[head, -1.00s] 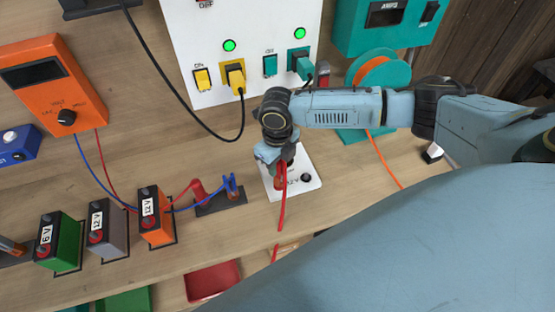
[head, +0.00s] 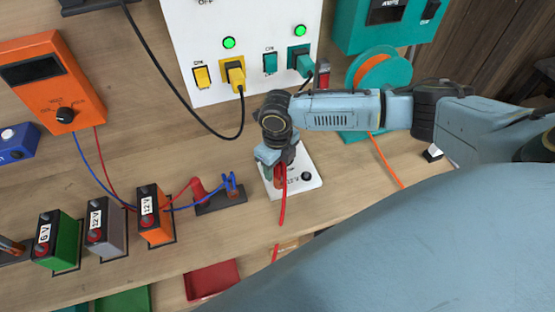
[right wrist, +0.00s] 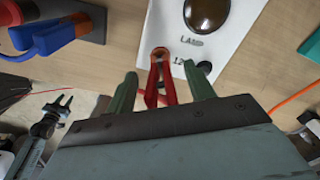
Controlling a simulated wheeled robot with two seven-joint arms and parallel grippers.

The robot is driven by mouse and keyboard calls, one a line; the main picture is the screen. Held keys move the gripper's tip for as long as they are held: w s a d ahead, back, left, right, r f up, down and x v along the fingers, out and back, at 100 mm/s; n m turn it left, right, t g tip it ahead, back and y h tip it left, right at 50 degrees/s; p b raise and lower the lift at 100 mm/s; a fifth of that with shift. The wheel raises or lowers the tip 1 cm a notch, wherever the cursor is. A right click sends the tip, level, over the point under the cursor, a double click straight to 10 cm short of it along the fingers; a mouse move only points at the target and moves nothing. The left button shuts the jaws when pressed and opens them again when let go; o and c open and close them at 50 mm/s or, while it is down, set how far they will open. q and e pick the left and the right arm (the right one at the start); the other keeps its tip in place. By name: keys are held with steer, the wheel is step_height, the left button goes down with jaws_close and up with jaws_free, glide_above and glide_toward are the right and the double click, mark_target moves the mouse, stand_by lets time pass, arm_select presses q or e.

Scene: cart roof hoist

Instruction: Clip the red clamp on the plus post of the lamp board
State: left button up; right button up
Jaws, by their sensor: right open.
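The white lamp board (head: 310,184) lies on the bench under my right gripper (head: 279,168). In the right wrist view the board (right wrist: 235,22) shows its dark lamp dome (right wrist: 207,12) and a black post (right wrist: 205,67). The red clamp (right wrist: 158,88) stands between the fingers of my right gripper (right wrist: 160,72), with gaps on both sides. The clamp's tip is at the other post, which it mostly covers; its exact grip is too small to tell. Its red lead (head: 282,208) trails toward the bench's front edge. My left gripper (right wrist: 62,104) seems to show small at lower left.
Left of the board, a dark block (head: 222,202) holds a red and a blue clamp. Several batteries (head: 155,216) and an orange meter (head: 48,85) stand further left. A teal cable reel (head: 380,75) and a white panel (head: 240,50) stand behind. A red bin (head: 211,279) sits below the front edge.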

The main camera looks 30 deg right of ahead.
step_height(320, 180, up, 13)
steer(key=shift+r+b, duration=0.2)
steer(key=shift+b, duration=0.2)
steer(key=shift+a, duration=0.1)
stand_by(0.4)
